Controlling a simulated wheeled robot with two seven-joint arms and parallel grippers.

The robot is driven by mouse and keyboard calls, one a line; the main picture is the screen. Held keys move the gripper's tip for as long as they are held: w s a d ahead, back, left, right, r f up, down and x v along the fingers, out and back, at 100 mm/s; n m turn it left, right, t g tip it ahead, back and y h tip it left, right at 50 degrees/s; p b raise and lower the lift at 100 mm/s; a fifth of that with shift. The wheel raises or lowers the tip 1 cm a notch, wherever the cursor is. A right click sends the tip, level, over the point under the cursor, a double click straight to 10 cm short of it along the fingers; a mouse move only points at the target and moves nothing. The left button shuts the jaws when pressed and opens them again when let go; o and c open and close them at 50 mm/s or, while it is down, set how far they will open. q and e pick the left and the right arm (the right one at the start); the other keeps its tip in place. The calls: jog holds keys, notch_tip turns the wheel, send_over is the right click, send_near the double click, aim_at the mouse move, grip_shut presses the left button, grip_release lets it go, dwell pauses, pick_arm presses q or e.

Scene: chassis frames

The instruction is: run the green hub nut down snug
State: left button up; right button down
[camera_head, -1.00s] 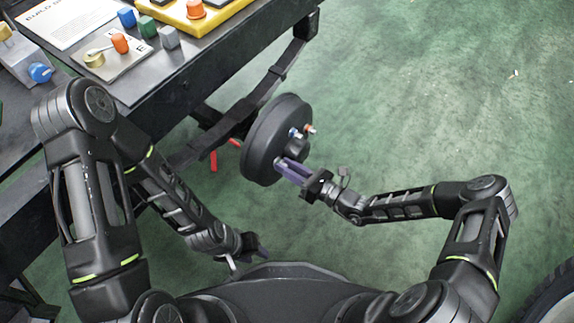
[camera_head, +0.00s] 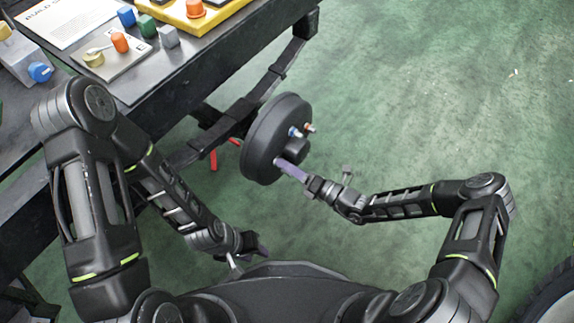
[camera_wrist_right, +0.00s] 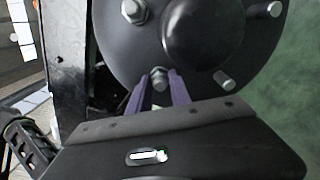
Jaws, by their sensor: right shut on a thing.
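The dark round hub drum (camera_head: 275,140) stands off the bench's end, its face with studs and a domed centre turned toward my right arm. My right gripper (camera_head: 281,164) is at the lower part of that face. In the right wrist view, its purple fingers (camera_wrist_right: 159,88) are shut around a small nut-like piece (camera_wrist_right: 158,77) on the lower stud; it looks greyish there, and no green shows clearly.
The bench (camera_head: 180,75) at upper left carries a plate with an orange cap (camera_head: 120,42), a green block (camera_head: 147,27), a grey block (camera_head: 168,37) and a yellow tray (camera_head: 225,14). Red handles (camera_head: 213,160) hang below. Green floor is clear to the right.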

jog(key=shift+s+d+f, duration=0.1)
jog(key=shift+f, duration=0.1)
jog(key=c, duration=1.2)
grip_release()
jog(key=shift+r, duration=0.15)
